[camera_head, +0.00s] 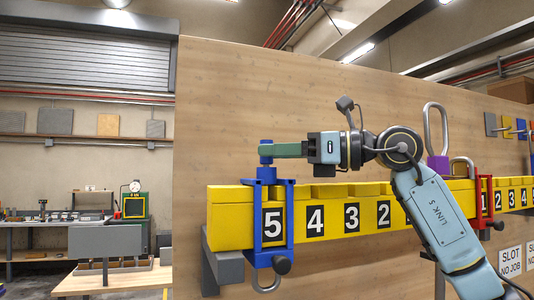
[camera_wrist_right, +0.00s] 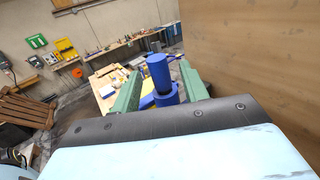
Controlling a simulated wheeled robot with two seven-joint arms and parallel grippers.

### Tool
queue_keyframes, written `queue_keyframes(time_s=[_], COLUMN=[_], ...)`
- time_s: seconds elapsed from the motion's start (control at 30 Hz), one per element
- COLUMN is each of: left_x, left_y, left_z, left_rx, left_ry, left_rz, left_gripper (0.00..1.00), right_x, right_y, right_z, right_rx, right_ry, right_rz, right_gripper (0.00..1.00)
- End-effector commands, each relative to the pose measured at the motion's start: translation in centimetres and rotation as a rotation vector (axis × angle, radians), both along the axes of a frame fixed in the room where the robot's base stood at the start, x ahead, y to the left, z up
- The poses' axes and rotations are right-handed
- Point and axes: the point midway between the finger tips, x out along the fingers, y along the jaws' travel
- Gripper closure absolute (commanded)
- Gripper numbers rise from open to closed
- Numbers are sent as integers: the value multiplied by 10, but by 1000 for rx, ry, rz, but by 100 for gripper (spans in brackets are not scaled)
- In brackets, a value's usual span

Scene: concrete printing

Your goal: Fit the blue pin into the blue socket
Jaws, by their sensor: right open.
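The blue pin (camera_head: 265,143) stands upright at the left end of the yellow rail, above the number 5. Below it is the blue socket (camera_head: 266,174) on top of a blue bracket clasping the rail. My right gripper (camera_head: 268,151) reaches in from the right, its green fingers level with the pin. In the right wrist view the pin (camera_wrist_right: 158,72) stands between the two spread green fingers, with a wider blue collar (camera_wrist_right: 166,96) beneath it. The jaws are open. I cannot tell how deep the pin sits. My left gripper is not in view.
The yellow rail (camera_head: 332,191) with numbered plates runs along a wooden panel (camera_head: 240,90). A purple padlock (camera_head: 438,166) and a red bracket (camera_head: 485,204) are right of my right forearm. Coloured plates hang far right. A workbench (camera_head: 110,278) stands lower left.

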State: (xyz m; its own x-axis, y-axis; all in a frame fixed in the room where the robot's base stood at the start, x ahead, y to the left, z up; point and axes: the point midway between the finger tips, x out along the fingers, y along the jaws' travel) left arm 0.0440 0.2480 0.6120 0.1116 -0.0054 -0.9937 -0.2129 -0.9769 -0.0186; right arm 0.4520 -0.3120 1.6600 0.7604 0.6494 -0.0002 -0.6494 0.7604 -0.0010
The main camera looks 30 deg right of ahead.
Motion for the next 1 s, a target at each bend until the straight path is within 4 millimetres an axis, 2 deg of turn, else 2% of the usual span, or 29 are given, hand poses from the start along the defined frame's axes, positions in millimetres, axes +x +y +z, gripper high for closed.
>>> queue_keyframes(time_s=[0.03, 0.2, 0.43, 0.77, 1.0], left_x=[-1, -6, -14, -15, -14], left_y=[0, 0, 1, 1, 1], left_z=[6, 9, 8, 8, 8], left_rx=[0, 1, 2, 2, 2], left_ry=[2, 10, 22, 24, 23], left_rz=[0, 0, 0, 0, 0], left_gripper=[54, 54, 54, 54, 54], right_x=[6, 17, 17, 17, 17], right_y=[6, 15, 15, 15, 15], right_z=[3, 1, 0, 0, 1], right_rx=[1, 1, 1, 1, 2], right_ry=[1, 0, 0, 0, -1], right_rz=[3, 1, -1, -1, -1], right_gripper=[56, 56, 57, 100, 100])
